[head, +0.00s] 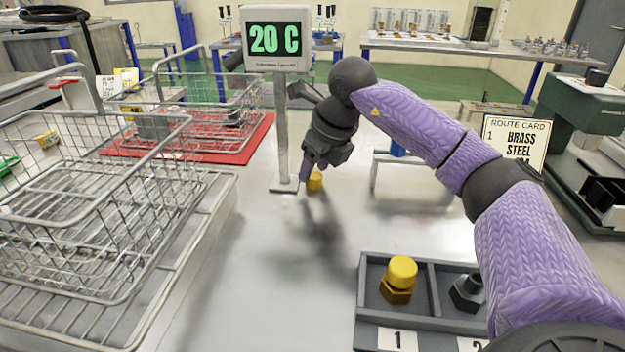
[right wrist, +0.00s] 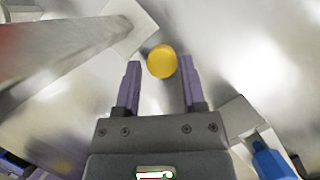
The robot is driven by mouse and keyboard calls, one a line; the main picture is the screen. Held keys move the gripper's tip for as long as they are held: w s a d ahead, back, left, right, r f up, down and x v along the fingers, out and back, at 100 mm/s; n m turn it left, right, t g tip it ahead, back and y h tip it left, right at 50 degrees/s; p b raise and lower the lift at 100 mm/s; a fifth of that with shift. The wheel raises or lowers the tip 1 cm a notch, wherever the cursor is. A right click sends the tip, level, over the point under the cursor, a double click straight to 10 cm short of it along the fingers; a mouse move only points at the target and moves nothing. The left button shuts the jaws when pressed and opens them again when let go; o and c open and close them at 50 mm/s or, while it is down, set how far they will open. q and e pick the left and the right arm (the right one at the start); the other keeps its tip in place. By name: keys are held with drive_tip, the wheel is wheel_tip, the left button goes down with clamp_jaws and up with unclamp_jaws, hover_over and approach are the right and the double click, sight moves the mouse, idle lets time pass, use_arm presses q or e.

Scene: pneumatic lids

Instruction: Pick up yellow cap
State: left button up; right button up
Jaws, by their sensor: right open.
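A small yellow cap (head: 315,181) stands on the steel table near the foot of the temperature display. In the right wrist view the yellow cap (right wrist: 162,61) lies between the fingertips of my right gripper (right wrist: 160,70), with a gap on both sides. My right gripper (head: 308,172) points down at the cap in the head view, and its fingers are partly hidden there. It is open and empty. Another yellow cap (head: 402,270) sits on a brass hex part (head: 396,291) in compartment 1 of the grey tray. My left gripper is not in view.
The display post (head: 281,130) and its base plate (head: 284,184) stand right beside the cap. Wire baskets (head: 95,215) fill the left, one on a red mat (head: 240,145). A grey tray (head: 365,300) holds a steel hex part (head: 467,292) on its right. The front middle table is clear.

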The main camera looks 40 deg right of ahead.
drive_tip(key=shift+x, duration=0.95)
drive_tip(key=shift+s+r, duration=0.1)
drive_tip(key=shift+s, duration=0.05)
drive_tip(key=shift+c, duration=0.2)
clamp_jaws()
